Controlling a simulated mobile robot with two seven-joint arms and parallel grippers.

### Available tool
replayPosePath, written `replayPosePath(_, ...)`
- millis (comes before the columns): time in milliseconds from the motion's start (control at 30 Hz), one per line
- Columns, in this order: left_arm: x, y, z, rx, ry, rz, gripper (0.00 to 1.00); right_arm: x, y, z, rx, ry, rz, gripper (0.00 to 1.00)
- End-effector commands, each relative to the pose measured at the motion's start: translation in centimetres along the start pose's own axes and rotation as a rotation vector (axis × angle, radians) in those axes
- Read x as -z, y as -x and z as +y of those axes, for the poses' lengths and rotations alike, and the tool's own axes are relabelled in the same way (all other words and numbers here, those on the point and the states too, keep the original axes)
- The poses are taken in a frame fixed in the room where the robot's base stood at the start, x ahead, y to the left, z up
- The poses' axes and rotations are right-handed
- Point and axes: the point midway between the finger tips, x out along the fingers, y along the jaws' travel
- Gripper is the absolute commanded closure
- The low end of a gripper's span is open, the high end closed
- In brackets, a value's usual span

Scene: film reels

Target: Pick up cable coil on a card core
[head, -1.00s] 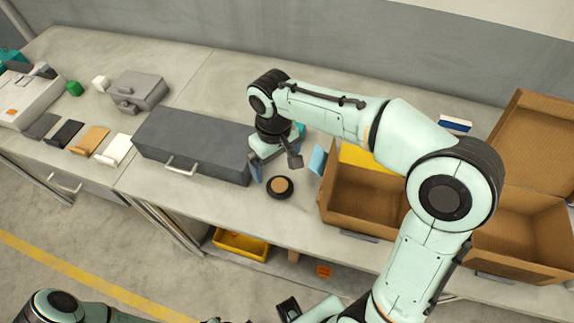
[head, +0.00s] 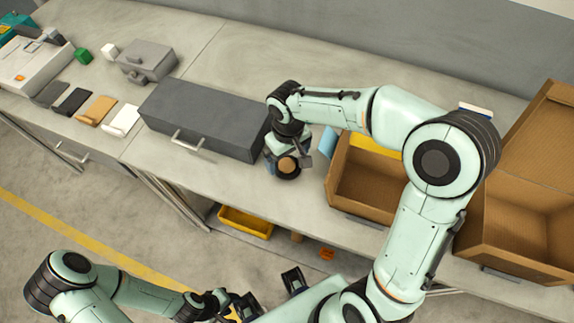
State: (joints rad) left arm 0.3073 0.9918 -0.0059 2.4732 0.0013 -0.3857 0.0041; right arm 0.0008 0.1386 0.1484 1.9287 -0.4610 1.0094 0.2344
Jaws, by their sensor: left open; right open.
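The cable coil on a card core (head: 288,168) is a small black ring with a tan round middle. It lies flat on the grey worktop, between the dark grey case and the open cardboard box. My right gripper (head: 286,160) is open, pointing down at the coil, with a finger at either side of it. The gripper hides the coil's far edge, and I cannot tell whether the fingers touch it. My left gripper (head: 270,294) is open and empty at the bottom of the head view, in front of the bench and away from the coil.
The dark grey case (head: 205,120) stands close left of my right gripper. The open cardboard box (head: 370,191) stands close right, with another open box (head: 520,225) beyond. A yellow bin (head: 245,222) sits below the worktop. The worktop behind the case is clear.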

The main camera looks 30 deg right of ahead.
Motion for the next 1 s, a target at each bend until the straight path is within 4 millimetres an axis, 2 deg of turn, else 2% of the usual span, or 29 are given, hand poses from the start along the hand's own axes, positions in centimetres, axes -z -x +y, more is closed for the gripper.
replayPosePath(100,0.0,-0.2,-0.1,0.0,0.0,-0.001,0.57,-0.2,-2.1,-0.1,0.0,0.001,-0.005,0.0)
replayPosePath(200,-0.1,-0.3,-0.1,0.0,0.0,-0.001,0.57,-0.2,-3.2,-0.1,0.0,0.0,-0.003,0.0)
replayPosePath(500,-0.1,-0.3,-0.1,0.0,0.0,-0.001,0.57,-0.1,-3.5,-0.1,0.0,0.0,0.0,0.0)
replayPosePath(667,-0.1,-0.3,-0.1,0.0,0.0,-0.001,0.57,-0.1,-3.5,-0.1,0.0,0.0,0.0,0.52)
replayPosePath(1000,-0.1,-0.2,-0.1,0.0,0.0,-0.001,0.57,-0.1,-3.2,-0.1,-0.001,0.0,0.001,0.53)
